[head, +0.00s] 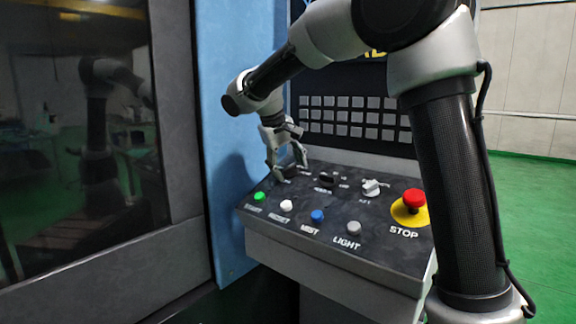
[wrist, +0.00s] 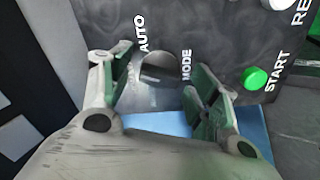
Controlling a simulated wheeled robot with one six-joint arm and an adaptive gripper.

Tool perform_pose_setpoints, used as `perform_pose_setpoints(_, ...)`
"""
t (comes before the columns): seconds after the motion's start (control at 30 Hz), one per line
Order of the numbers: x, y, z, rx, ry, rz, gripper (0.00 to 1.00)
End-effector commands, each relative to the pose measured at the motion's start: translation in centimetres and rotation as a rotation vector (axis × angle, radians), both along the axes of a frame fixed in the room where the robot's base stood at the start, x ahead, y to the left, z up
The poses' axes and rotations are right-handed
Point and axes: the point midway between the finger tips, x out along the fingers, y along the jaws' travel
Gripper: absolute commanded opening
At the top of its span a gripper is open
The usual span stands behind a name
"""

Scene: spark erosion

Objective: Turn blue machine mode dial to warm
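The mode dial (wrist: 160,67) shows in the wrist view as a round knob on the dark control panel, between the words AUTO and MODE. No WARM label is readable there, and I cannot tell which way the dial points. My gripper (wrist: 163,66) is open, with one green-padded finger on each side of the dial and gaps visible between. In the head view my gripper (head: 290,172) is low over the panel's (head: 330,204) back left part, and its fingers largely hide the dial. The panel belongs to the blue machine (head: 238,110).
Green (head: 259,196), white (head: 286,206), blue (head: 317,216) and grey (head: 353,228) buttons line the panel's front. A black knob (head: 327,180), a light knob (head: 371,188) and a red STOP button (head: 413,201) stand to the right. A keypad (head: 345,117) rises behind.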

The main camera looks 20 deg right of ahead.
Motion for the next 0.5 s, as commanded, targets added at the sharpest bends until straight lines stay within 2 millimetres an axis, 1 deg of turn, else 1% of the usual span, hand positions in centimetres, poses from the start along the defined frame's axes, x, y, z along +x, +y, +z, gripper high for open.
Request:
perform_pose_setpoints(0.17, 0.0, 0.0, 0.0, 0.000, 0.001, 0.000, 0.61)
perform_pose_setpoints(0.27, -0.1, 0.2, 0.5, 0.000, 0.000, 0.001, 0.61)
perform_pose_setpoints(0.37, -0.5, 0.7, 1.8, 0.000, -0.002, 0.001, 0.61)
perform_pose_setpoints(0.5, -1.3, 1.8, 4.6, 0.001, -0.002, 0.001, 0.61)
